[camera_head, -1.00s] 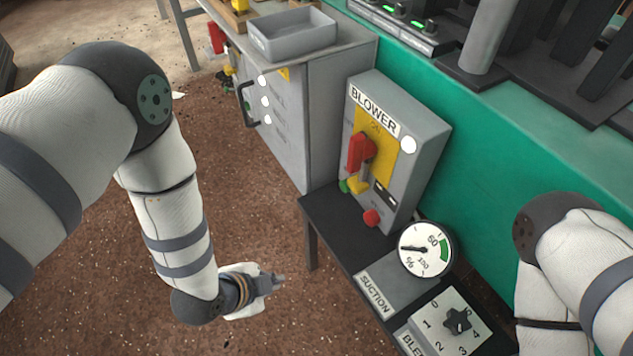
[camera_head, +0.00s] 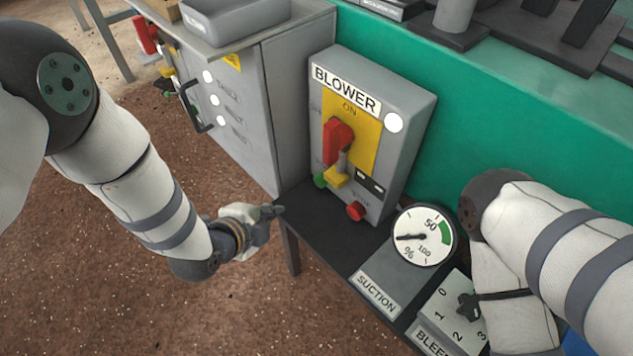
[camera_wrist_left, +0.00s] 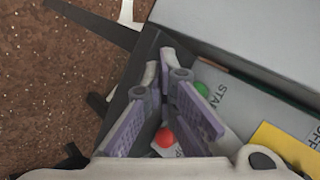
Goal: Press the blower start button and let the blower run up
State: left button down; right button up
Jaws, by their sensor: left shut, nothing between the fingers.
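The grey blower box (camera_head: 413,115) stands on a dark bench, with a BLOWER label and a yellow ON plate. Its red switch handle (camera_head: 337,143) points up. A green button (camera_head: 320,181) sits low on the box's left, and a red button (camera_head: 355,211) low on its right. In the left wrist view the green button (camera_wrist_left: 201,89) is beside START lettering, and the red button (camera_wrist_left: 164,137) shows between the fingers. My left gripper (camera_head: 278,210) is shut and empty, in front of the box and apart from the green button. My right gripper is out of view.
A suction gauge (camera_head: 424,236) and a bleed dial (camera_head: 467,306) are at the right of the bench (camera_head: 318,235). A grey cabinet (camera_head: 262,110) with a tray (camera_head: 233,18) on top stands left of the box. My right arm covers the lower right.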

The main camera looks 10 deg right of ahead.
aim_at(320, 181)
pick_arm(q)
jog(key=w+d, duration=0.1)
jog(key=d, duration=0.1)
jog(key=w+d+b, duration=0.2)
jog(key=w+d, duration=0.1)
jog(key=shift+d+f, duration=0.1)
jog(key=shift+d, duration=0.2)
jog(key=shift+w+d+b, duration=0.25)
jog(key=shift+d+b, duration=0.1)
dwell(0.9)
jog(key=shift+w+d, duration=0.25)
jog(key=shift+d, duration=0.1)
jog(key=shift+w+d, duration=0.3)
jog(key=shift+d, duration=0.1)
dwell(0.7)
dwell(0.3)
jog(key=shift+s+a+r, duration=0.2)
jog(key=shift+s+a, duration=0.1)
jog(key=shift+a, duration=0.1)
jog(key=shift+s+a+f+p, duration=0.15)
jog(key=shift+s+a+p, duration=0.2)
jog(key=shift+p, duration=0.1)
